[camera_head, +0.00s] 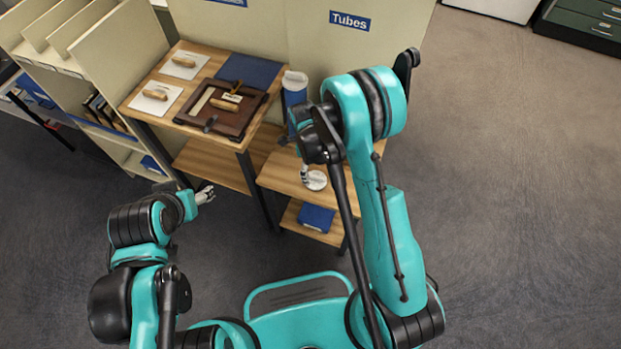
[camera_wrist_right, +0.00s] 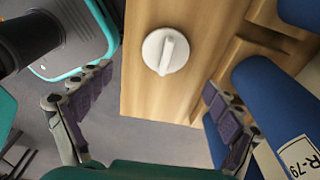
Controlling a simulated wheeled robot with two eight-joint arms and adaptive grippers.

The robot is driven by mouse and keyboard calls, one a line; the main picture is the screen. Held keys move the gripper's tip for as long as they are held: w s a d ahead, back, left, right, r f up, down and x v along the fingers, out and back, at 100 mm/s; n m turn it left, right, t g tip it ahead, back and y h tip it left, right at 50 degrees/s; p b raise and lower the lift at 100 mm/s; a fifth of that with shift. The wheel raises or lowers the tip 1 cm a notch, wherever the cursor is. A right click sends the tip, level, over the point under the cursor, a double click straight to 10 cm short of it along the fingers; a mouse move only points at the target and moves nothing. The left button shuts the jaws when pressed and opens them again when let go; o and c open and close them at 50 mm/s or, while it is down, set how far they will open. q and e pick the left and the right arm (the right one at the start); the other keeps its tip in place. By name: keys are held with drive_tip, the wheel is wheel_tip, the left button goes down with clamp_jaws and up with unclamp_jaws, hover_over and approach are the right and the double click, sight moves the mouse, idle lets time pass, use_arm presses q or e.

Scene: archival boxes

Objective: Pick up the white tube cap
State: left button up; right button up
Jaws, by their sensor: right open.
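The white tube cap (camera_wrist_right: 166,51) is a round disc with a raised bar across it. It lies on the wooden surface in the right wrist view, ahead of my right gripper (camera_wrist_right: 158,82), which is open and empty with its fingers spread left and right, apart from the cap. In the head view the cap (camera_head: 316,181) sits on the small wooden table, partly covered by my right gripper (camera_head: 304,173) above it. My left gripper (camera_head: 206,194) is left of the small table, away from the cap; its jaws are too small to read.
A blue tube (camera_head: 293,97) with a white top stands behind my right arm. A blue tube labelled R-79 (camera_wrist_right: 274,103) is close to the right finger. The taller table (camera_head: 188,125) holds a brown tray (camera_head: 237,123). A blue box (camera_head: 316,217) is on the lower shelf.

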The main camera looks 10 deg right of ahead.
sight(316, 177)
wheel_tip(316, 177, down, 2)
drive_tip(key=shift+d+f+b, duration=0.1)
drive_tip(key=shift+b, duration=0.35)
drive_tip(key=f+b, duration=0.2)
drive_tip(key=f, duration=0.3)
drive_tip(key=shift+w+d+f+b, duration=0.2)
drive_tip(key=shift+d+f+b, duration=0.05)
drive_tip(key=shift+d+b, duration=0.15)
drive_tip(key=shift+r, duration=0.1)
drive_tip(key=shift+s, duration=0.1)
drive_tip(key=c, duration=1.1)
drive_tip(key=shift+c, duration=0.3)
